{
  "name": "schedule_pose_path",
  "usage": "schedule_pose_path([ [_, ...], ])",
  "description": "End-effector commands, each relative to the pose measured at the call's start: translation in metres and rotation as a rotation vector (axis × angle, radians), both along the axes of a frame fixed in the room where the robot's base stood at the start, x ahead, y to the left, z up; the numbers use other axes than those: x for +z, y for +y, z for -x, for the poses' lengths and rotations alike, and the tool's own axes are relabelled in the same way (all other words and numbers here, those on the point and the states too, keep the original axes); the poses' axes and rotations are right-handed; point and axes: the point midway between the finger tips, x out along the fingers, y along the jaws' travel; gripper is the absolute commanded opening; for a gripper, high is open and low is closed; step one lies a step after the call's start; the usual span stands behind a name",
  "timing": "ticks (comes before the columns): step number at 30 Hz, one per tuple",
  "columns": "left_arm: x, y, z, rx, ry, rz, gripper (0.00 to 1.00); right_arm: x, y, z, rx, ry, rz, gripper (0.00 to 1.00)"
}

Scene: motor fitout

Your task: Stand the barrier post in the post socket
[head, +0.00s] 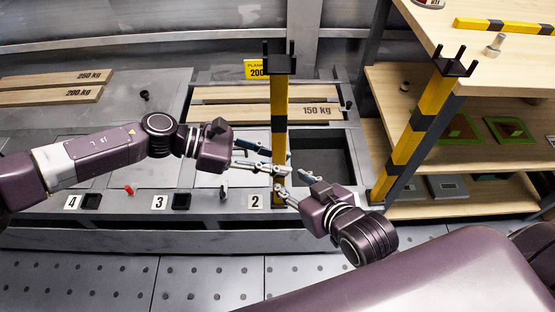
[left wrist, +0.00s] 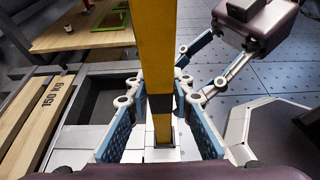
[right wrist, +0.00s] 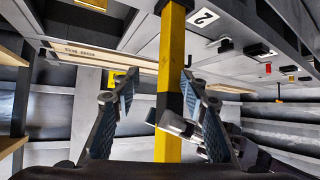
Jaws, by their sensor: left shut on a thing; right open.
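The barrier post (head: 279,105) is yellow and black with a black forked top, and stands about upright at the deck edge beside the number 2 plate (head: 255,201). My left gripper (head: 286,164) is shut on it in its lower half; the left wrist view shows the post (left wrist: 156,60) between the fingers (left wrist: 160,125). My right gripper (head: 293,184) is open, its fingers (right wrist: 160,95) on either side of the post lower down. The post socket by plate 2 is hidden by the post's foot; I cannot tell how deep the foot sits.
Empty square sockets show at plate 3 (head: 181,201) and plate 4 (head: 91,201). A second striped post (head: 408,146) stands at the right beside a wooden shelf (head: 500,80). Planks (head: 265,112) lie on the deck behind. An open dark recess (head: 320,158) is right of the post.

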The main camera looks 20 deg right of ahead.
Motion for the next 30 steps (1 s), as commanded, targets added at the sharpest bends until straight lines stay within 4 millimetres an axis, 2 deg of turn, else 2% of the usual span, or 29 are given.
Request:
schedule_pose_path([
  [28,-0.0004,-0.0012,0.0040,-0.008,0.007,0.002,0.00,0.0019,0.0005,-0.0019,0.004,-0.018,0.001,0.40],
  [29,-0.0004,-0.0013,0.0040,-0.008,0.007,0.002,0.23,0.0020,0.0005,-0.0020,0.004,-0.018,0.000,0.40],
  [30,-0.0005,-0.0012,0.0040,-0.008,0.007,0.002,0.27,0.0029,0.0007,-0.0027,0.003,-0.022,-0.002,0.40],
])
